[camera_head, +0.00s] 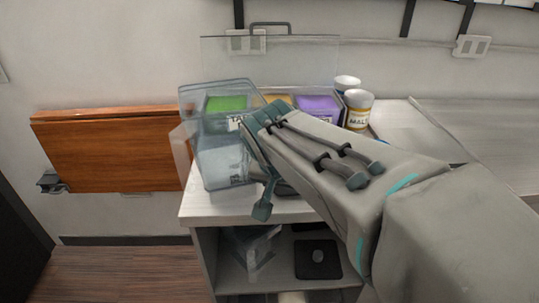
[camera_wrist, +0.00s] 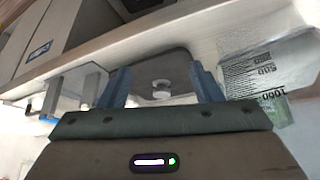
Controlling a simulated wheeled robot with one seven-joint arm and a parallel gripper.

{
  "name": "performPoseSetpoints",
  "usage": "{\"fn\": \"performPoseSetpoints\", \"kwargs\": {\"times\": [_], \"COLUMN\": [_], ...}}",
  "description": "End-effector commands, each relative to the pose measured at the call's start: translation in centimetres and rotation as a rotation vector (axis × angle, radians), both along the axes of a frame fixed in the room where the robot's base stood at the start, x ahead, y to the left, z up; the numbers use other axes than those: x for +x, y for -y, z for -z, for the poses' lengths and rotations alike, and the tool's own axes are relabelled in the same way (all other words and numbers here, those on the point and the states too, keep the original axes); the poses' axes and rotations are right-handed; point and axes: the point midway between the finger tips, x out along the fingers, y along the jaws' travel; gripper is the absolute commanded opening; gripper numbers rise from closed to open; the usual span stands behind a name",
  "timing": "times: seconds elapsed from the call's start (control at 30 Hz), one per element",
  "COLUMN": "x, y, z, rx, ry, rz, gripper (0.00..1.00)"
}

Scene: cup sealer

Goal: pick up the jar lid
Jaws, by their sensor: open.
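The jar lid (camera_wrist: 176,62) is a dark grey rounded square with a pale round knob (camera_wrist: 161,88). In the wrist view it lies on the pale counter, between the two blue-grey fingers of my gripper (camera_wrist: 163,90). The fingers are apart, one on each side of the knob, with nothing held. Whether they touch it cannot be told. The clear jar (camera_wrist: 270,75) with volume marks is at the right. In the head view my gripper (camera_head: 262,190) reaches down beside the clear jar (camera_head: 222,165), and my arm mostly hides the lid.
Green (camera_head: 226,104) and purple (camera_head: 318,106) containers and two white canisters (camera_head: 357,109) stand at the counter's back. A dark square item with a round knob (camera_head: 318,257) lies on the lower shelf. A wooden panel (camera_head: 110,150) is at the left.

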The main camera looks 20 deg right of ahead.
Motion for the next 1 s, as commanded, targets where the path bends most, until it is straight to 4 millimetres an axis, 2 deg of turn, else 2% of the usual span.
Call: {"fn": "performPoseSetpoints", "kwargs": {"times": [0.17, 0.7, 1.0], "x": [1.3, 8.5, 10.1], "y": [0.8, 6.6, 7.9], "z": [-0.1, -0.2, 0.2], "rx": [-0.002, -0.001, -0.001], "ry": [0.028, 0.026, 0.027], "rz": [0.052, 0.052, 0.05], "gripper": [0.59, 0.59, 0.59]}}
